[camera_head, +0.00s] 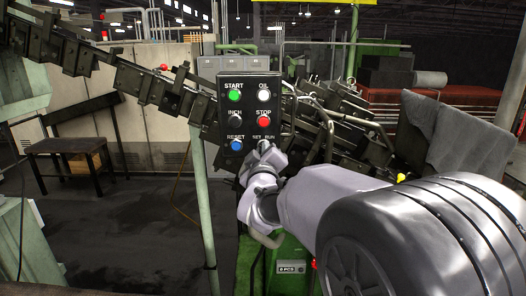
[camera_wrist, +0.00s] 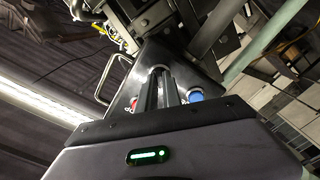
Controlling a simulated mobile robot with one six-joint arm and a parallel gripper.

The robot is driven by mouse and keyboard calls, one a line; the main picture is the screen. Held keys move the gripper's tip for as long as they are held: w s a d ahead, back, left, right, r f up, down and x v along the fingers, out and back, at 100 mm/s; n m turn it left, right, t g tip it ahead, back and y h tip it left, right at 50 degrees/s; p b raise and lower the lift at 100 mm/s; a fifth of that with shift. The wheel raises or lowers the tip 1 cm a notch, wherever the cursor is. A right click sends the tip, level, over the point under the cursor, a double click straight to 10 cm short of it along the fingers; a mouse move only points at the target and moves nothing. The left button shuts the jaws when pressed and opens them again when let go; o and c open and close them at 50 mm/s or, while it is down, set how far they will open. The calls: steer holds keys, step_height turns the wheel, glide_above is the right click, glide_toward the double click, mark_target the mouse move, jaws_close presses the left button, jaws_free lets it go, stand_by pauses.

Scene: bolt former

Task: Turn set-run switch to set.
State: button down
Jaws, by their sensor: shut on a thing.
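The black control panel (camera_head: 249,88) stands upright on a post in the head view. Its white SET RUN label (camera_head: 265,137) is at the lower right, below the red STOP button (camera_head: 264,122). My gripper (camera_head: 263,147) is at the panel just below that label and covers the set-run switch, so its setting cannot be read. In the wrist view my gripper (camera_wrist: 159,88) has its two dark fingers close together, shut on the switch. A silver round rim (camera_wrist: 159,69) shows at the fingertips.
The blue RESET button (camera_head: 236,145) is close to the left of my gripper; it also shows in the wrist view (camera_wrist: 195,95). A green START button (camera_head: 234,95) is above. A bent metal handle (camera_head: 291,107) juts along the panel's right side. A dark chain conveyor (camera_head: 150,85) runs behind.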

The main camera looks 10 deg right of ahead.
steer(key=shift+f, duration=0.2)
steer(key=c, duration=1.5)
jaws_free()
steer(key=shift+w+d, duration=0.1)
steer(key=shift+r, duration=0.1)
